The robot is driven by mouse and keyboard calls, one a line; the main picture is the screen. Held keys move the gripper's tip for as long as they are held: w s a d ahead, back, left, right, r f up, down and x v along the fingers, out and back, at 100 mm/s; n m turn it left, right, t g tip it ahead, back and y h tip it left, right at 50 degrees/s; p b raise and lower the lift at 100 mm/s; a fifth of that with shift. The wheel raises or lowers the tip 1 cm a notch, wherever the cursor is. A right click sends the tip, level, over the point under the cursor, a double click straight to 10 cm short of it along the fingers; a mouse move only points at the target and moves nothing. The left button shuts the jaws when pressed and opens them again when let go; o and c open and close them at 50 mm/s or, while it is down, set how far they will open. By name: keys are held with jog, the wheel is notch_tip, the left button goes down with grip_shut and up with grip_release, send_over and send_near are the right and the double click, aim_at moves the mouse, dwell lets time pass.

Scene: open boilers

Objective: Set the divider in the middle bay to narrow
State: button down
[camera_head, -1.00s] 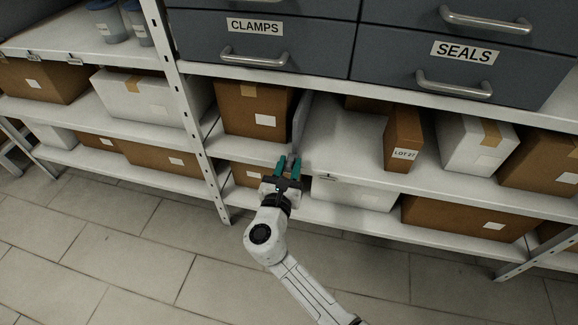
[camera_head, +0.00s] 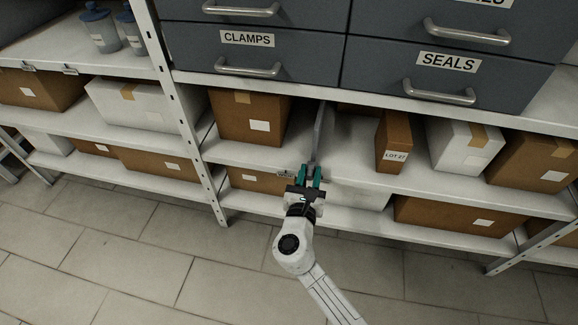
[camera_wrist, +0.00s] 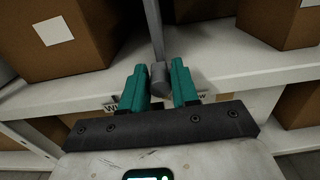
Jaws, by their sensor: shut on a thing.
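The divider is a thin grey upright panel (camera_head: 319,130) on the middle bay's shelf, between a brown box and the LOT 27 box. In the wrist view the divider (camera_wrist: 154,28) has a grey round knob (camera_wrist: 158,76) at its front end. My gripper (camera_head: 310,172) is at the shelf's front edge, its teal fingers (camera_wrist: 159,82) shut on this knob. A label starting "WI" (camera_wrist: 110,107) is partly hidden left of the knob. Another ending in "w" (camera_wrist: 203,93) is mostly hidden to its right.
The brown box (camera_head: 248,116) stands left of the divider with a gap between. The LOT 27 box (camera_head: 392,140) stands to the right, with bare shelf between. A shelf post (camera_head: 180,100) is at the left. Drawers marked CLAMPS (camera_head: 250,58) and SEALS (camera_head: 445,75) hang above.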

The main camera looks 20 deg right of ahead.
jog(key=shift+s+d, duration=0.55)
jog(key=shift+d, duration=0.2)
jog(key=shift+s+d, duration=0.5)
jog(key=shift+d, duration=0.25)
jog(key=c, duration=1)
grip_release()
jog(key=shift+d, duration=0.1)
